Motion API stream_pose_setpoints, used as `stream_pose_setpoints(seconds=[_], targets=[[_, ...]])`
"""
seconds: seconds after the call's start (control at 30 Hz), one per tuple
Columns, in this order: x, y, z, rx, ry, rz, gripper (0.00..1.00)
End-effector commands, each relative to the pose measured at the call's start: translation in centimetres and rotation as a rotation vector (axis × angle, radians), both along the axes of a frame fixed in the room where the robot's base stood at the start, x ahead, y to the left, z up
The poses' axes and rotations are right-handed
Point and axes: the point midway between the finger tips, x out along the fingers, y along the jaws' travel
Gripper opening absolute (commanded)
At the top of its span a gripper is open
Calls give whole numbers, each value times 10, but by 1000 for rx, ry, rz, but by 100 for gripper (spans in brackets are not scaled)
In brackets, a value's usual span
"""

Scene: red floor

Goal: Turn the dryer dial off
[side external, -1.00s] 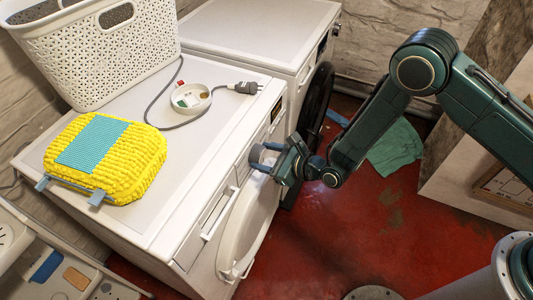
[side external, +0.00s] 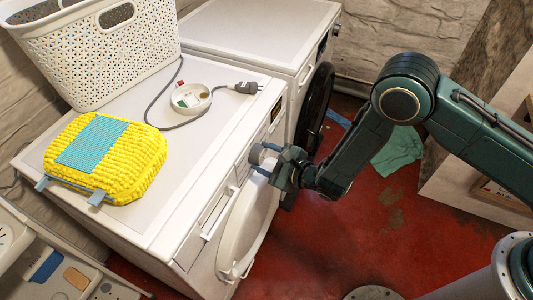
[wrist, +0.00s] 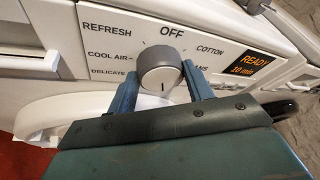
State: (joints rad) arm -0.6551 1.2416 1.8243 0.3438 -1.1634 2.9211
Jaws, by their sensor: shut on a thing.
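The dryer dial (wrist: 160,72) is a round light knob with a grey rim on the white panel. A dark line on its face shows at its lower edge, away from the OFF label (wrist: 172,32) above it. My gripper (wrist: 163,84) has one blue-grey finger on each side of the dial and is shut on it. In the side external view the gripper (side external: 264,158) is at the front panel of the near machine, the dryer (side external: 190,215). The fingers and palm hide part of the panel's lower labels.
The dryer's round door (side external: 248,228) is below the panel. A display (wrist: 248,64) reads READY, 10 min. A second machine (side external: 255,35) stands behind.

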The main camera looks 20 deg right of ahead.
Motion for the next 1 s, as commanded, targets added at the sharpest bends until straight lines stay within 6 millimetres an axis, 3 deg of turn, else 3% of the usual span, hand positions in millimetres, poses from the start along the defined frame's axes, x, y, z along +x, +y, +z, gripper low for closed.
stream_pose_setpoints(seconds=[0.37, 0.4, 0.5, 1.0], targets=[[0, -3, -2, -15, -7, -3, 28], [0, -3, -2, -15, -6, -4, 53], [0, -2, -1, -14, -7, -3, 72], [0, 0, 5, -10, -10, -1, 72]])
